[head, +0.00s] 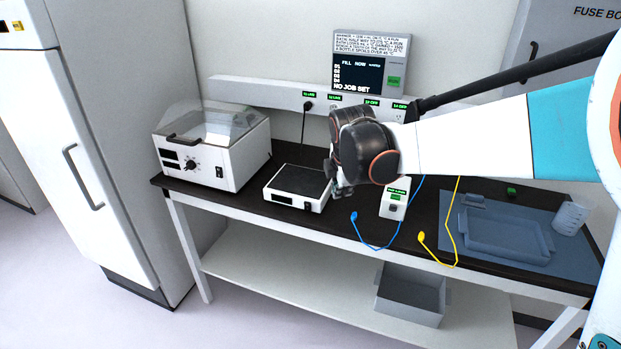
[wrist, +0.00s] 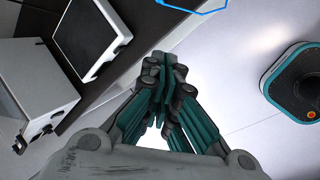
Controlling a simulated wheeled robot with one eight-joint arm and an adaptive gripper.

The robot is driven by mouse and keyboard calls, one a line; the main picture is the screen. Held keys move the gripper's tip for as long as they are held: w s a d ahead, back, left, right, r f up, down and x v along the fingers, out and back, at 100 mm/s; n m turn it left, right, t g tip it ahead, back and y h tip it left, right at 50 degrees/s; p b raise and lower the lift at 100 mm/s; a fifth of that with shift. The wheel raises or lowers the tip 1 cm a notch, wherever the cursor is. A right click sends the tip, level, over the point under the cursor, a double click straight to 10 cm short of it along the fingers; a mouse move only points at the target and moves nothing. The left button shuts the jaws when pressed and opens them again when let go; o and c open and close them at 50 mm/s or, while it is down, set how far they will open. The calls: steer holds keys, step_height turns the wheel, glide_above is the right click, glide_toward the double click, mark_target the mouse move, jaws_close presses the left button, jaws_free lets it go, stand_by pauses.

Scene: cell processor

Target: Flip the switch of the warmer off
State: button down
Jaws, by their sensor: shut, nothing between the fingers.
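A white box with a clear domed lid (head: 218,125) stands at the left end of the bench and looks like the warmer. Its front has small dark displays, a round black knob (head: 190,164) and a small dark switch (head: 219,172) on the right. I cannot read the switch's position. Part of this white box (wrist: 35,95) shows at the left of the wrist view, with small controls along its front edge. My gripper (head: 341,190) is right of the box, near the bench's front. In the wrist view my gripper (wrist: 165,75) is shut and empty, apart from the box.
A flat black-topped device (head: 297,182) sits between the box and my gripper; it also shows in the wrist view (wrist: 90,40). Blue (head: 375,245) and yellow (head: 440,257) cables hang over the bench edge. A blue-grey tray (head: 505,255) lies at right. Floor in front is clear.

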mark_target(308, 207)
steer(key=w+a+f+n+p, duration=0.3)
steer(key=a+f+n, duration=0.1)
steer(key=a+n, duration=0.1)
steer(key=w+a+f+n+g+h+p, duration=0.1)
steer(key=w+a+f+n+p, duration=0.2)
steer(key=a+f+n, duration=0.2)
steer(key=shift+w+a+n, duration=0.3)
steer(key=shift+a+n, duration=0.2)
steer(key=shift+a, duration=1.2)
steer(key=shift+f, duration=0.1)
steer(key=shift+w+d+f+b, duration=0.2)
steer(key=shift+w+d+f, duration=0.25)
steer(key=shift+w+f, duration=0.9)
steer(key=shift+w+d+f+b, duration=0.2)
steer(key=shift+w+d+f, duration=0.2)
steer(key=shift+w+f, duration=0.95)
steer(key=shift+w+d+f+b, duration=0.2)
steer(key=shift+w+d+f, duration=0.25)
steer(key=shift+w+f, duration=0.9)
steer(key=shift+s+f, duration=0.35)
steer(key=shift+s, duration=0.1)
